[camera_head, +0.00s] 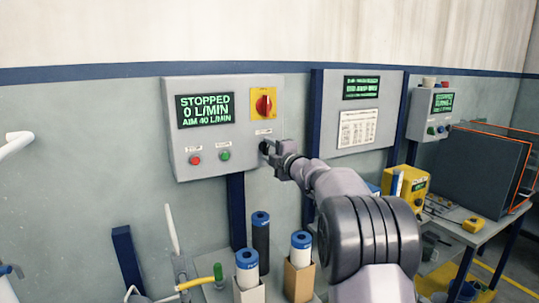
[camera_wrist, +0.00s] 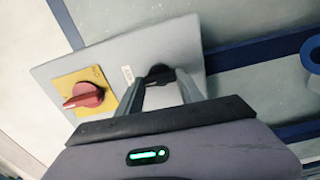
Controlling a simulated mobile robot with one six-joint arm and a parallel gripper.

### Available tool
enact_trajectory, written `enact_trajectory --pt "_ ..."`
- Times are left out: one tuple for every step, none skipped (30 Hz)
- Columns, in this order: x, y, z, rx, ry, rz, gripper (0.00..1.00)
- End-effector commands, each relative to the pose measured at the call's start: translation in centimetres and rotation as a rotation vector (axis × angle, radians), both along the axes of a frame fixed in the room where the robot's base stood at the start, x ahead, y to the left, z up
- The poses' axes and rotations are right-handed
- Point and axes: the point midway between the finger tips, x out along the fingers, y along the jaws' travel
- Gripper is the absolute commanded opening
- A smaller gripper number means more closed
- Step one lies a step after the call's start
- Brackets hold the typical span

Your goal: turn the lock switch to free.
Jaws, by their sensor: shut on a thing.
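The black lock switch (camera_wrist: 160,71) sits on the grey control panel (camera_head: 242,87), below and to the right of the red rotary switch. My gripper (camera_head: 271,150) reaches the panel's lower right part. In the wrist view my gripper's two fingers (camera_wrist: 161,80) stand on either side of the black switch and are shut on it. In the head view the fingers hide most of the switch. I cannot read which way it points. A small pale label (camera_wrist: 128,74) sits beside it.
A red rotary switch on a yellow plate (camera_head: 264,104) is just above my gripper. The panel also has a screen reading STOPPED (camera_head: 205,109), a red button (camera_head: 195,160) and a green button (camera_head: 225,155). Blue-capped cylinders (camera_head: 247,268) stand below.

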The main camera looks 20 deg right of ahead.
Motion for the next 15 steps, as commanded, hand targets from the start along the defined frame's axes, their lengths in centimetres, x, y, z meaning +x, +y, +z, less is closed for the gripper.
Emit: enact_trajectory --pt "0.00 0.00 -0.11 -0.013 0.000 0.000 0.03" --pt "0.00 -0.01 -0.10 -0.021 -0.001 0.000 0.03" --pt "0.00 -0.01 -0.09 -0.032 0.000 0.000 0.03" --pt "0.00 -0.01 -0.09 -0.038 0.000 0.000 0.03" --pt "0.00 -0.01 -0.08 -0.043 0.000 0.000 0.03" --pt "0.00 -0.01 -0.07 -0.048 -0.001 0.000 0.03" --pt "0.00 -0.01 -0.06 -0.052 -0.001 0.000 0.03" --pt "0.00 -0.02 -0.05 -0.054 -0.001 0.000 0.03" --pt "0.00 -0.02 -0.04 -0.057 -0.001 0.000 0.03" --pt "0.00 -0.02 -0.04 -0.059 -0.001 0.000 0.03" --pt "0.00 -0.02 -0.03 -0.060 -0.001 0.000 0.03" --pt "0.00 -0.02 -0.02 -0.062 -0.001 0.000 0.03" --pt "0.00 -0.02 -0.02 -0.062 -0.001 0.000 0.03" --pt "0.00 -0.02 -0.01 -0.062 -0.001 0.000 0.03" --pt "0.00 -0.02 -0.01 -0.062 -0.001 0.000 0.03"
